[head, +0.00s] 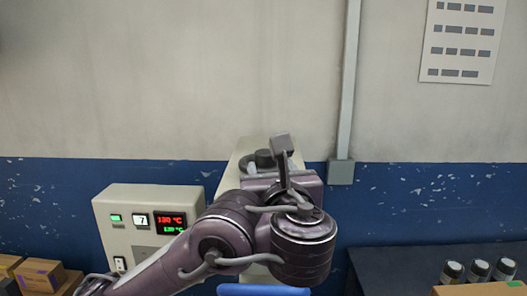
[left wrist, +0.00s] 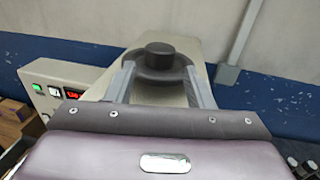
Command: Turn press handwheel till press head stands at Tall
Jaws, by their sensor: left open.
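The dark handwheel (left wrist: 158,62), with a round raised hub, is on the pale press body (left wrist: 205,50). My left gripper (left wrist: 160,76) is open, with one grey finger on each side of the handwheel's rim; I cannot tell whether they touch it. In the head view the dark hub (head: 264,158) shows just beyond my left gripper (head: 268,168), and my arm covers most of the press. The press head and any Tall mark are hidden. My right gripper is not in view.
A control box (head: 145,225) with lit displays stands left of the press. Boxes (head: 40,274) are at lower left. Several dark jars (head: 478,270) stand on a dark table (head: 390,262) at right. A grey conduit (head: 348,85) runs down the wall behind.

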